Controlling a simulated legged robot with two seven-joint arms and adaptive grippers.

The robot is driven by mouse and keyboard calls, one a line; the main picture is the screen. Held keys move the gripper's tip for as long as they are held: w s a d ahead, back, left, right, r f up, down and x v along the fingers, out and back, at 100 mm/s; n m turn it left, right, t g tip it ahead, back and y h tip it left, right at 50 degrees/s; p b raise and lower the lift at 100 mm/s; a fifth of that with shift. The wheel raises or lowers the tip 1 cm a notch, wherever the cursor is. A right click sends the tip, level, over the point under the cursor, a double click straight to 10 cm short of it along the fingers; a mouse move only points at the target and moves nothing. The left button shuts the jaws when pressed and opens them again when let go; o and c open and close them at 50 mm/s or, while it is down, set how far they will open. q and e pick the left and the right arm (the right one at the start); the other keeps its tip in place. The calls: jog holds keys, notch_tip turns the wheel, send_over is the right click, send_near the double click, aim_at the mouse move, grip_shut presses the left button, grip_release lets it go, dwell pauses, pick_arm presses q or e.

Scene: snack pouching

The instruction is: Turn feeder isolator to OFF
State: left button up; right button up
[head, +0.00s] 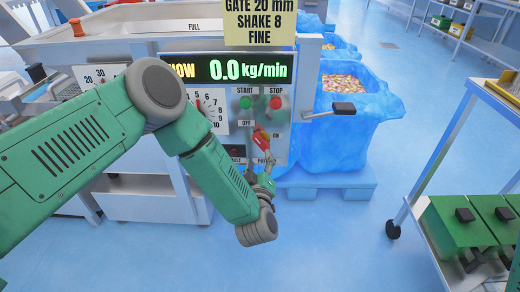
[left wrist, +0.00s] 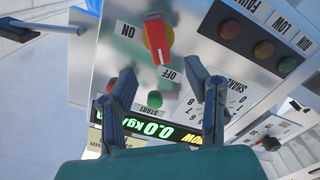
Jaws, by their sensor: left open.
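The feeder isolator (head: 262,138) is a red handle on a yellow disc, on the lower part of the grey control panel. In the left wrist view the isolator (left wrist: 158,40) shows upside down, with the red handle's long end beside the OFF label (left wrist: 166,73). The ON label (left wrist: 125,29) is off to its side. My left gripper (head: 263,172) is just below the isolator in the head view, partly hidden by its wrist.
The display (head: 237,69) reads 0.0 kg/min. Green START (head: 246,102) and red STOP (head: 275,102) buttons are above the isolator. A black-handled lever (head: 343,108) sticks out right of the panel. A blue-lined bin (head: 350,135) stands behind. A cart (head: 440,235) is at right.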

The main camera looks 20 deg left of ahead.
pick_arm(q)
jog(key=shift+v, duration=1.55)
jog(key=s+a+f+m+g+h+p, duration=0.1)
jog(key=s+f+m+g+h+p, duration=0.25)
jog(key=s, duration=0.45)
jog(key=s+a+f+m+g+h+p, duration=0.1)
jog(key=s+f+m+g+h+p, duration=0.15)
jog(key=s+f+m+g, duration=0.4)
jog(key=s+a+r+g+p, duration=0.1)
jog(key=s+a+r+g, duration=0.1)
jog(key=s, duration=0.8)
jog(key=s+a+r+m+g+y+p, duration=0.1)
jog(key=s+a+r+g, duration=0.1)
jog(key=s+a+g, duration=0.2)
jog(key=s+a, duration=0.3)
jog(key=s, duration=0.4)
jog(key=shift+s+g, duration=0.15)
jog(key=shift+g, duration=0.25)
